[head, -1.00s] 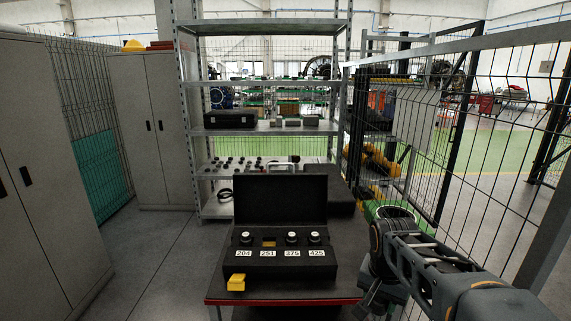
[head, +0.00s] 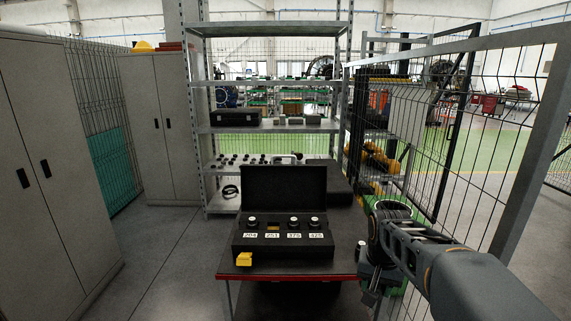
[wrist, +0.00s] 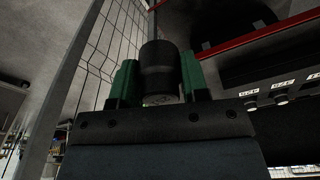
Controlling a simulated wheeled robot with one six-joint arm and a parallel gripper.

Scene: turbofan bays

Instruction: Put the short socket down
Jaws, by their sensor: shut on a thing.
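The short socket (wrist: 160,68) is a dark, stubby cylinder in the wrist view. My gripper (wrist: 156,82) is shut on it, with one green finger on each side. An open black case (head: 284,244) stands on the table, with sockets in the places labelled 204, 375 and 425. The 251 place (head: 272,228) shows no socket, only a yellowish patch.
A wire mesh fence (head: 470,150) stands close on my right. Shelving (head: 270,130) with sockets and boxes is behind the table. Grey cabinets (head: 50,160) stand left; floor between is clear.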

